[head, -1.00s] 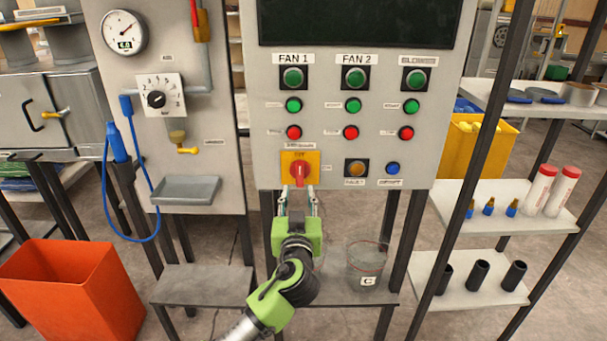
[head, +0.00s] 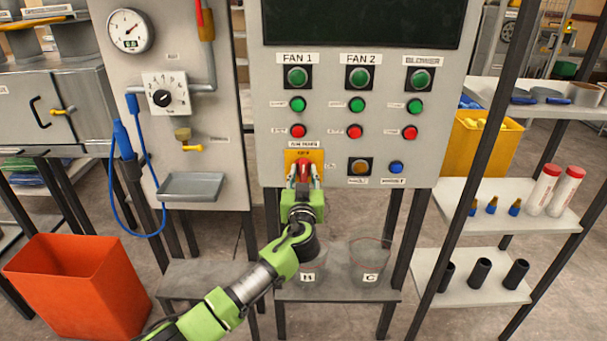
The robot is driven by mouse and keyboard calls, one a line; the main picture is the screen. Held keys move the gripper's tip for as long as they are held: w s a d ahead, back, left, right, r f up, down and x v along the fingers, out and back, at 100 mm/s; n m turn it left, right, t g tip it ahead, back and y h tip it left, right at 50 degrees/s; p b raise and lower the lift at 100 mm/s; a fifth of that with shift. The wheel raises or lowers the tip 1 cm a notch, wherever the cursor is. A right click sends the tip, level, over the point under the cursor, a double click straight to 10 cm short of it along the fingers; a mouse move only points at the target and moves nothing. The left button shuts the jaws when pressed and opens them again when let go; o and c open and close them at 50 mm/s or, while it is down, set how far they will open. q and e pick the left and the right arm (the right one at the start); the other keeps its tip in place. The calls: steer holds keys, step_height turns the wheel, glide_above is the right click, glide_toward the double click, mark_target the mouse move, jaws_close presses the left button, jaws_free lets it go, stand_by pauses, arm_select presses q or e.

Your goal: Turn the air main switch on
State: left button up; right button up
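A red rotary knob (head: 304,166) sits on a yellow plate (head: 290,157) at the lower left of the grey control panel (head: 335,112). The small label above it is too blurred to read surely. My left gripper (head: 304,182) is at the knob from below, with one finger on each side of it. The fingers stand apart, and I cannot tell whether they touch the knob. The gripper hides the knob's lower end. On the left panel, a red and yellow handle (head: 206,28) is on the grey pipe at the top. My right gripper is not in view.
Green and red buttons (head: 354,132) fill the panel above and right of the knob. An amber button (head: 359,167) and a blue button (head: 396,167) are beside it. Clear containers marked B (head: 308,278) and C (head: 370,278) stand on the shelf below. An orange bin (head: 75,285) is at left.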

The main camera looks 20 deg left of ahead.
arm_select(q)
jaws_close()
